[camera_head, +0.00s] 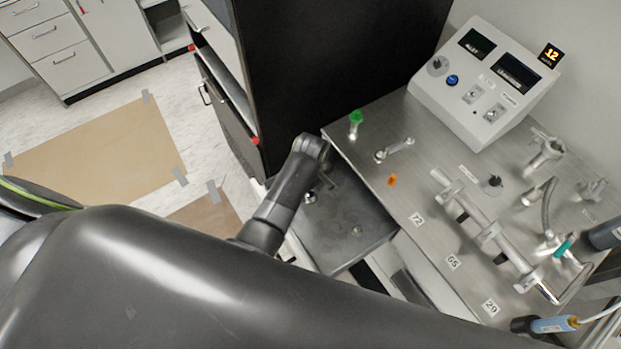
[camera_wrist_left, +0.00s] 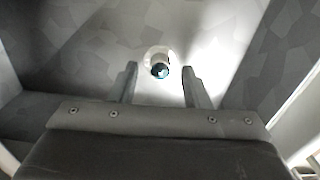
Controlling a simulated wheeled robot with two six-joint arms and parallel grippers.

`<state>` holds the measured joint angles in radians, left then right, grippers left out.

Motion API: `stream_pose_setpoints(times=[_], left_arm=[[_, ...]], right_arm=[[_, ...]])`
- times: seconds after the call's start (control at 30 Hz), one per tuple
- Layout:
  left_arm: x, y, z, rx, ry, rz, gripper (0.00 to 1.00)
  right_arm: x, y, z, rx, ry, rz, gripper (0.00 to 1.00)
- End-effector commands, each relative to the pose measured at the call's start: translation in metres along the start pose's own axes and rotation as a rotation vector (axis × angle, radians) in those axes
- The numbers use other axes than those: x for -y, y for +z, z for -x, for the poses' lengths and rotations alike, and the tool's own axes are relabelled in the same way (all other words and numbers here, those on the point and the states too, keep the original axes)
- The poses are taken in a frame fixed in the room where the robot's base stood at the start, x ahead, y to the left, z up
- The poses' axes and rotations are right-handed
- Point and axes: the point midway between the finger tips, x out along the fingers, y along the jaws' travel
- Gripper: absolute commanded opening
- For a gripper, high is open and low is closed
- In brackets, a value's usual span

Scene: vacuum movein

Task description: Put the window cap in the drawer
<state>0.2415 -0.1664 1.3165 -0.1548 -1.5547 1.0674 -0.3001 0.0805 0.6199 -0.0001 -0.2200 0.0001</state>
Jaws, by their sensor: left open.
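The drawer (camera_head: 345,238) is pulled out below the left edge of the steel bench and shows a dark grey metal floor. My left gripper (camera_wrist_left: 160,77) is open over a grey metal surface with walls at the sides, which looks like the drawer's inside. A small pale round piece with a dark teal glassy end, likely the window cap (camera_wrist_left: 159,69), is on that surface, lined up between the open fingertips. I cannot tell whether they touch it. In the head view my left wrist hides much of the drawer's left side; a small shiny round piece shows beside it. My right gripper is out of view.
The steel bench (camera_head: 400,170) carries a green-topped vial (camera_head: 355,120), an orange piece (camera_head: 392,180), a pipe manifold (camera_head: 485,232) and a control box (camera_head: 487,85). A tall black cabinet (camera_head: 330,70) stands behind the drawer. Taped brown sheets (camera_head: 100,155) lie on the floor.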

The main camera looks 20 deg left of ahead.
Motion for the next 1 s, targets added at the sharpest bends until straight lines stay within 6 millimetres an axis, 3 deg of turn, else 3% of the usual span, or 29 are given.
stream_pose_setpoints(times=[0.4,0.6,1.0], left_arm=[[-0.001,0.000,0.075,-0.002,0.004,0.000,0.43],[-0.001,0.000,0.103,-0.001,0.003,0.000,0.43],[0.000,0.000,0.114,0.000,0.000,0.000,0.43]], right_arm=[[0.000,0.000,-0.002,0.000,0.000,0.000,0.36],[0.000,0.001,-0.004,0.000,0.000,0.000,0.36],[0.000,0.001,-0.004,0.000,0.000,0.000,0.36]])
